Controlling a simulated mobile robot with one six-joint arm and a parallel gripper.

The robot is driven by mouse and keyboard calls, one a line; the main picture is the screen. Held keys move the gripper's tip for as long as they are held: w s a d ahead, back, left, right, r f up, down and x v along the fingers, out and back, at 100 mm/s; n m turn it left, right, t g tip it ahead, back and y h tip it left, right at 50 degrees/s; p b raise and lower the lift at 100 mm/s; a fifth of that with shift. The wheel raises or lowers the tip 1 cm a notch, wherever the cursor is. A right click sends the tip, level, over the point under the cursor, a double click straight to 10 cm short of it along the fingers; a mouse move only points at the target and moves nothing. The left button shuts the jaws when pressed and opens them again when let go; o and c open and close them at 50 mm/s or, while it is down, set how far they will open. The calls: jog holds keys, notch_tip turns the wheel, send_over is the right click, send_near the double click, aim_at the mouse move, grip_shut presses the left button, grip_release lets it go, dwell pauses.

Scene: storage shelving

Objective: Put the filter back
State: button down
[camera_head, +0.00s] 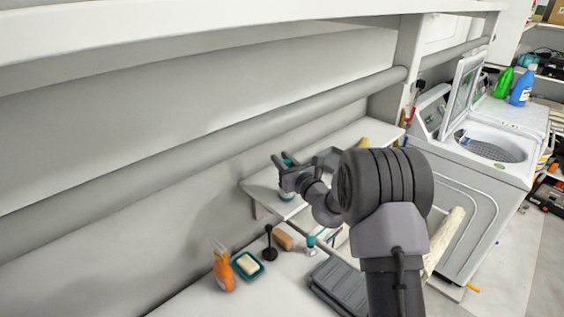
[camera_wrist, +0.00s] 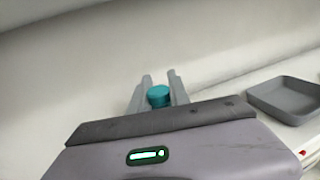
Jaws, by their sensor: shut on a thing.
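My gripper (camera_head: 282,170) is at the small white raised shelf (camera_head: 262,182) against the wall. It is shut on a teal-capped thing, which I take to be the filter (camera_head: 287,195); its body is mostly hidden by my fingers. In the wrist view the teal round top of the filter (camera_wrist: 158,96) shows between the two grey fingertips (camera_wrist: 160,88). Whether it touches the shelf, I cannot tell.
A grey tray (camera_wrist: 290,100) lies to the right in the wrist view. Below the shelf stand an orange spray bottle (camera_head: 223,268), a teal soap dish (camera_head: 247,264), a black stand (camera_head: 269,246), a brown block (camera_head: 283,239) and a teal-topped item (camera_head: 311,241). An open washer (camera_head: 490,150) stands right.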

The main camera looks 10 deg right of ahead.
jog(key=shift+f, duration=0.1)
jog(key=c, duration=1.2)
grip_release()
jog(key=shift+c, duration=0.2)
